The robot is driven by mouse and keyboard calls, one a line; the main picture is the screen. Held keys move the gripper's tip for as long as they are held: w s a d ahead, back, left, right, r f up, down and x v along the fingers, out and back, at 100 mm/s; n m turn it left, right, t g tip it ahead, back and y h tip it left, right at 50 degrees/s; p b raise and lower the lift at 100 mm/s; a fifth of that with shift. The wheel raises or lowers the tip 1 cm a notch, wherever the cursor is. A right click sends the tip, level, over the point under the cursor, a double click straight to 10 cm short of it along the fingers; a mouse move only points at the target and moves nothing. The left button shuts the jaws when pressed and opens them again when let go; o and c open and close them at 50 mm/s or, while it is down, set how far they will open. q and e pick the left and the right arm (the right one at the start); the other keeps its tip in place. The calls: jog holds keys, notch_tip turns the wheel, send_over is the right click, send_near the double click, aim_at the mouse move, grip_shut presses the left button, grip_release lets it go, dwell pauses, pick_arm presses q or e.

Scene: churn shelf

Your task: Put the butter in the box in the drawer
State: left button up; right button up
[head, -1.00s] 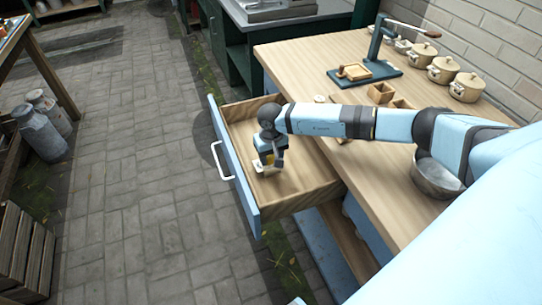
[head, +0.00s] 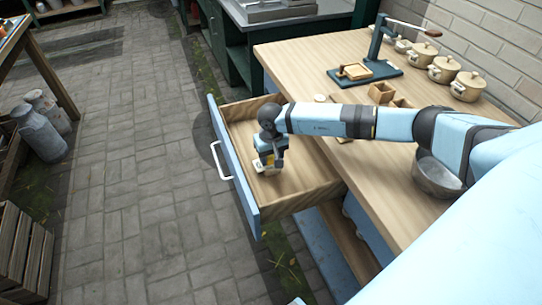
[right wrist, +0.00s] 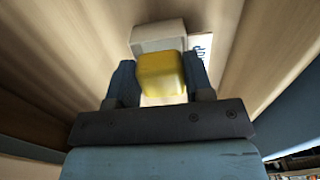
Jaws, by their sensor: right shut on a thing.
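The yellow butter block (right wrist: 161,76) sits between the two fingertips of my right gripper (right wrist: 162,85), which is shut on it. A small white box (right wrist: 158,35) shows just beyond the butter in the right wrist view, and some white shows below the butter. I cannot tell whether the butter is inside the box or just above it. In the head view my right gripper (head: 268,163) points down into the open drawer (head: 297,189), low over its floor; the box is mostly hidden there. My left gripper is not in view.
A white card with dark letters (right wrist: 200,50) lies beside the box. The drawer has a white handle (head: 220,162) and sticks out from the wooden counter (head: 300,58). Several lidded pots, a metal bowl (head: 436,180) and a green press stand on the counter. Most of the drawer floor is clear.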

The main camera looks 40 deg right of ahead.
jog(key=shift+f, duration=0.25)
jog(key=shift+f+b, duration=0.5)
jog(key=shift+b, duration=0.1)
jog(key=shift+r, duration=0.15)
dwell(0.3)
jog(key=o, duration=1)
jog(key=c, duration=0.4)
jog(key=shift+o, duration=0.2)
